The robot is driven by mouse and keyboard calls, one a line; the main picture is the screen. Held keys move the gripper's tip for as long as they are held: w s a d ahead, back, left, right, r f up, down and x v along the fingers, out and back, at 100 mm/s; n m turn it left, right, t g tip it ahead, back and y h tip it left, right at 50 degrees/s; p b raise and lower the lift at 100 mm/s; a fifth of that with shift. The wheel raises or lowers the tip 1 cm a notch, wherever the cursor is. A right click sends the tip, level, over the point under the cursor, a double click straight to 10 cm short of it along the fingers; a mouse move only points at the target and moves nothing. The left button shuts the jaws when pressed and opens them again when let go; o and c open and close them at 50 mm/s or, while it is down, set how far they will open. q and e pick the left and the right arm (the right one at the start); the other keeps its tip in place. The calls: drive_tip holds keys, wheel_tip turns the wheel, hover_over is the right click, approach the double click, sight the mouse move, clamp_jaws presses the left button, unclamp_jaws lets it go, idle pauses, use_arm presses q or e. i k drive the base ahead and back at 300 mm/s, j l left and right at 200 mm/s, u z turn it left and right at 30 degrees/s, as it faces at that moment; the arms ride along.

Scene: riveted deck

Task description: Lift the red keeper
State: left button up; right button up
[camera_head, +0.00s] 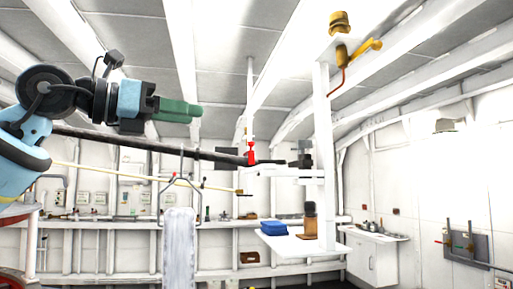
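The red keeper (251,154) is a small red piece at the right part of a long dark bar (200,153), near the middle of the view. The bar runs from the left to a white bracket on a post. My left gripper (198,110) has green fingers that point right. It is above the bar, up and to the left of the keeper, and apart from it. The fingers overlap from this side, so I cannot tell whether they are open or shut. My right gripper is not in view.
A white post (322,150) carries a bracket (290,172) by the bar's right end and a shelf (290,246) with a blue box (273,228). A yellow valve (367,47) sits high on the post. A thin pale rod (130,176) runs below the bar.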

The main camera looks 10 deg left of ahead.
sight(251, 153)
drive_tip(key=i, duration=0.95)
